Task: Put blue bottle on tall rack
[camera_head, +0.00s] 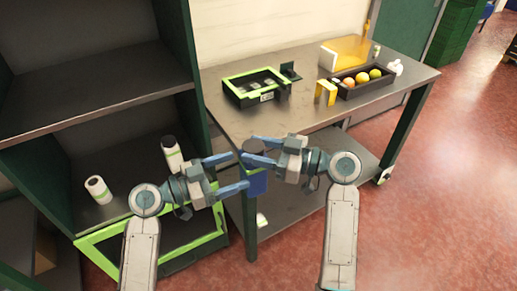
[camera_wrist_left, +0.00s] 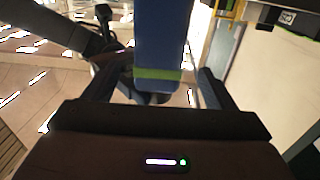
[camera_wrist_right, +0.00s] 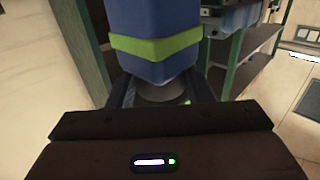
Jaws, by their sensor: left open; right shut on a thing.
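The blue bottle (camera_head: 257,183) has a dark cap and a green band, and is held in the air in front of the table. My right gripper (camera_head: 255,152) is shut on it near its capped end. The bottle (camera_wrist_right: 155,65) fills the middle of the right wrist view. My left gripper (camera_head: 238,172) is open, with its fingers pointing at the bottle from the left. In the left wrist view the bottle (camera_wrist_left: 160,40) shows between the spread fingers; I cannot tell whether they touch it. The tall rack (camera_head: 90,92) stands at the left, with dark green sides and grey shelves.
The table (camera_head: 290,118) holds a green-rimmed tray (camera_head: 228,88) and a black box (camera_head: 348,92) of fruit. The rack's upper shelf looks empty.

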